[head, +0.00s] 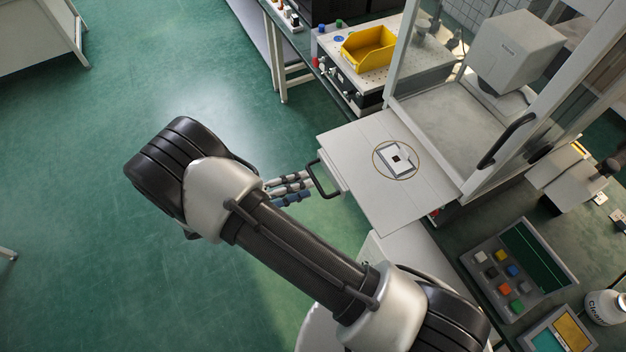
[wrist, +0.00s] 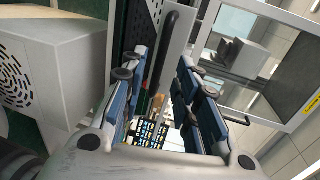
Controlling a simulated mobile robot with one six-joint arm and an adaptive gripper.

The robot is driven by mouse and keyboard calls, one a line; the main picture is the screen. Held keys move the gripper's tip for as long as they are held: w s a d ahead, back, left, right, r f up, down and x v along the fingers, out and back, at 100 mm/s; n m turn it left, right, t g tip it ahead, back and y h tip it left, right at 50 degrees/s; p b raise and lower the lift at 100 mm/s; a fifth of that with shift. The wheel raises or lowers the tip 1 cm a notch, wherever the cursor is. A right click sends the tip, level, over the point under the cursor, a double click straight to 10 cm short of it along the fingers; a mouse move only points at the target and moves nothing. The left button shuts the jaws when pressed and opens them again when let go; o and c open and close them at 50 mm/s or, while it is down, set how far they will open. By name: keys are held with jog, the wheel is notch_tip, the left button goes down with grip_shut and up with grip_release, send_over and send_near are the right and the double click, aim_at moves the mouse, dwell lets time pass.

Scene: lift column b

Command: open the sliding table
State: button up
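The sliding table (head: 362,150) is a flat pale plate that sticks out from the glass-walled machine in the head view. A small white piece with a dark square (head: 396,158) lies inside a ring on it. A black bar handle (head: 318,180) is on its left end. My gripper (head: 305,187) is beside this handle, with its fingers pointing at it. In the wrist view the fingers of my gripper (wrist: 163,60) are spread apart, and the dark handle bar (wrist: 168,48) shows between them. I cannot tell whether a finger touches the bar.
The machine's door has its own black handle (head: 507,141). A yellow bin (head: 368,48) stands on equipment behind the plate. Green floor (head: 90,220) is clear at left.

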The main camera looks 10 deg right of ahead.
jog(key=v, duration=0.6)
jog(key=shift+a, duration=0.35)
jog(key=shift+s+r, duration=0.1)
jog(key=s+d+r+m+g+y, duration=0.1)
jog(key=d+r+m+g+y, duration=0.25)
jog(key=d+r+m, duration=0.45)
jog(key=s+d+r+m+g+y, duration=0.25)
jog(key=d+r+m+y, duration=0.2)
jog(key=r+m, duration=0.6)
jog(key=s+d+r+m+t+y, duration=0.2)
jog(key=s+d+r+m+y, duration=0.1)
jog(key=m, duration=0.7)
jog(key=s+d+r+m+t+y, duration=0.3)
jog(key=s+r+m, duration=0.2)
jog(key=s+m, duration=0.3)
jog(key=m, duration=0.3)
jog(key=shift+d+y, duration=0.3)
jog(key=shift+y, duration=0.1)
jog(key=shift+r+m, duration=0.1)
jog(key=shift+m, duration=0.15)
